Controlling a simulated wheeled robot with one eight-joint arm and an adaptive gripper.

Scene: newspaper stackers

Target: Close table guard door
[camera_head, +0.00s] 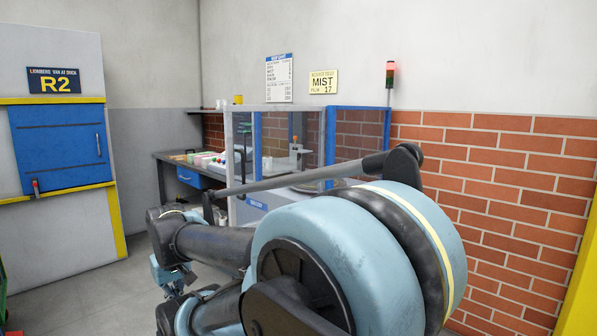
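A guarded table (249,211) stands beyond my arm, with a pale frame and clear panels around its top. Blue-edged clear panels show at its right, and one blue-edged panel (357,108) reaches out to the right along the brick wall. This panel looks like the guard door standing swung open, but its hinge side and lower part are hidden behind my arm. A round metal plate shows partly inside the guard. My gripper (172,278) is low at the left, in front of and apart from the guarded table. It is small and partly hidden, so its fingers cannot be made out.
A dark workbench (172,157) with a blue drawer and small coloured items stands left of the guard. A blue dock door (62,146) is at the far left. A red signal light (390,74) rises behind the guard. Grey floor (100,292) is open at the lower left.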

